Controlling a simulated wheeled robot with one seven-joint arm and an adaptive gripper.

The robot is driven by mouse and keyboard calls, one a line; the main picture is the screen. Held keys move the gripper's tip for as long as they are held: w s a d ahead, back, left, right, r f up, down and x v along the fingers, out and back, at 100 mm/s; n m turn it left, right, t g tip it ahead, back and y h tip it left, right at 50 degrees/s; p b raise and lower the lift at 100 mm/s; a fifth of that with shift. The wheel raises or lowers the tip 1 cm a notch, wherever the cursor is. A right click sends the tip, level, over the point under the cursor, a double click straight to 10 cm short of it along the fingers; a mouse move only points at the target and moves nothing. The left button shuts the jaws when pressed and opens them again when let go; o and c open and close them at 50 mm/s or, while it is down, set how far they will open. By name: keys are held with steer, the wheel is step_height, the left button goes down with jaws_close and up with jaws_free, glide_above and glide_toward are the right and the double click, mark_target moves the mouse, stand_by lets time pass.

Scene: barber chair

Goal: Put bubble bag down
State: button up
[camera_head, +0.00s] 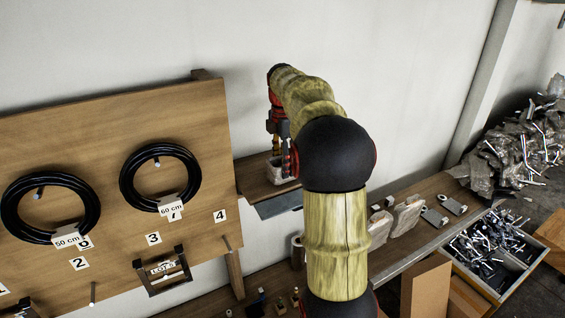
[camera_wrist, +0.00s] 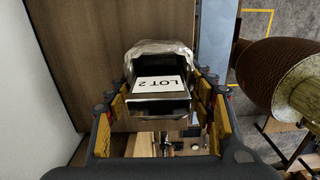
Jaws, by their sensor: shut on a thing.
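The bubble bag (camera_wrist: 162,48) is a clear, crinkled wrap around a dark box-like item with a white "LOT 2" label, in the wrist view. My gripper (camera_wrist: 162,92) is shut on it, with yellow finger pads on its left and right sides. In the head view, my gripper (camera_head: 281,158) points down at a small wooden shelf (camera_head: 251,181) beside the pegboard, and the bag (camera_head: 276,171) shows low between the fingers. I cannot tell whether the bag touches the shelf. My arm hides part of the shelf.
A wooden board (camera_head: 105,200) with black hose coils and number labels stands left of the shelf. A lower bench (camera_head: 435,190) carries several wrapped bags (camera_head: 408,214) and metal parts. A bin (camera_head: 490,248) of loose parts and a scrap pile (camera_head: 520,145) lie at right.

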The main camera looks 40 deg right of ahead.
steer(key=shift+f, duration=0.25)
steer(key=shift+f, duration=0.15)
steer(key=o, duration=1.1)
